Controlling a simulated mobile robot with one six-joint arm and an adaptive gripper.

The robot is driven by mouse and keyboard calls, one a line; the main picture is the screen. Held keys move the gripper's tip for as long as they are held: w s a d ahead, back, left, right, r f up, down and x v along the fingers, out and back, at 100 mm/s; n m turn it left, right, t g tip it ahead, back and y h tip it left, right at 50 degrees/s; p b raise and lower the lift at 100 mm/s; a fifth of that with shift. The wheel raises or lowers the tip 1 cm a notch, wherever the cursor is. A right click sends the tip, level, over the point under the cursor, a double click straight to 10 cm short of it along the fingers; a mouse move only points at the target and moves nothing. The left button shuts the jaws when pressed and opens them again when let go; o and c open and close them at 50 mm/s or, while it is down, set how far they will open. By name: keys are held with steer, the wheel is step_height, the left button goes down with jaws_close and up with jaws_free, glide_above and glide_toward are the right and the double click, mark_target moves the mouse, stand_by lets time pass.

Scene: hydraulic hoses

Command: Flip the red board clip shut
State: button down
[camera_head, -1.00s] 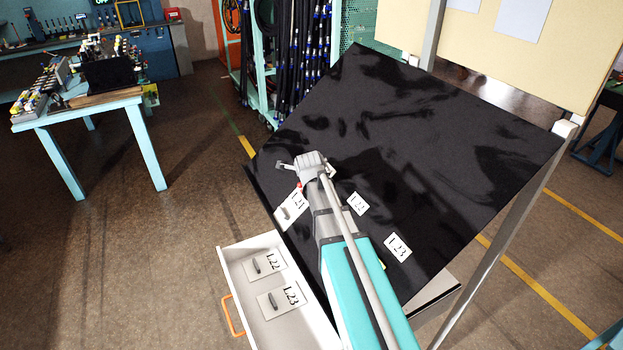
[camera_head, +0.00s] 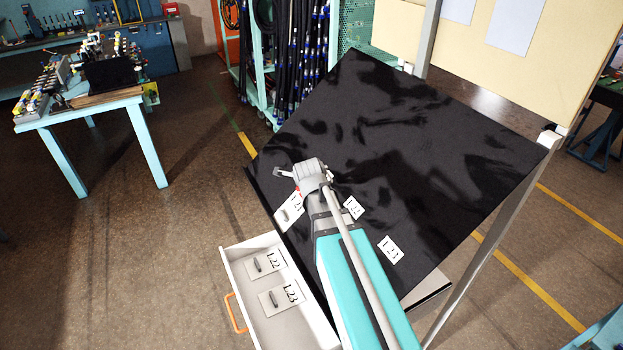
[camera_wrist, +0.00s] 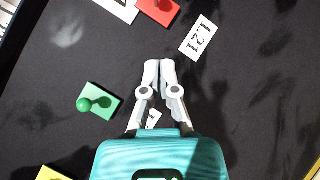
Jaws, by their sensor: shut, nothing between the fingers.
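A white L21 label (camera_wrist: 199,38) lies right of the clip. In the head view my arm covers most of this area, and only a small red patch shows beside the wrist.
A green clip (camera_wrist: 98,101) with a round knob is left of my gripper. A yellow piece (camera_wrist: 52,173) shows at the lower left. An open white drawer (camera_head: 234,276) holds plates L22 (camera_head: 266,263) and L23 (camera_head: 281,298). The upper board is clear.

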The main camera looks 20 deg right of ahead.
steer(key=shift+s+a+r+p, duration=0.7)
steer(key=shift+s+r, duration=0.2)
steer(key=shift+s, duration=0.1)
steer(key=shift+s, duration=0.1)
